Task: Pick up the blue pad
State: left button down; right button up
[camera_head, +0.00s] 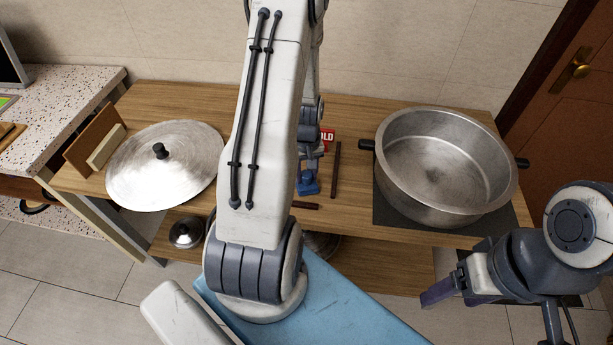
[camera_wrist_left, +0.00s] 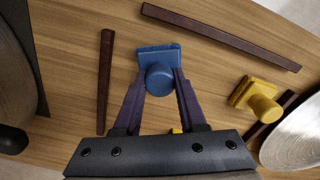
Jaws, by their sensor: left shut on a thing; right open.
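The blue pad (camera_head: 308,187) is on the wooden table, partly hidden by my left arm in the head view. In the left wrist view it is a flat blue block (camera_wrist_left: 158,52) with a round knob. My left gripper (camera_head: 307,172) is above the pad, and its fingers (camera_wrist_left: 160,80) are shut on the knob. I cannot tell whether the pad is touching the table. My right gripper (camera_head: 446,291) is open and empty in front of the table's right side.
A steel pot (camera_head: 440,165) stands on a dark mat (camera_head: 385,212) at right. A steel lid (camera_head: 165,170) lies at left. A yellow pad (camera_wrist_left: 246,94) and several dark wooden strips (camera_wrist_left: 105,80) lie nearby. A red sign (camera_head: 327,137) stands behind.

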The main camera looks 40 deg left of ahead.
aim_at(307, 173)
pick_arm(q)
jog(key=shift+r, duration=0.45)
notch_tip(307, 173, up, 3)
jog(key=shift+w+f+b, duration=0.1)
jog(key=shift+b, duration=0.25)
jog(key=w+d+r+b, duration=0.1)
jog(key=w+d+r, duration=0.2)
jog(key=d+r, duration=0.4)
jog(key=d, duration=0.4)
jog(key=shift+w, duration=0.3)
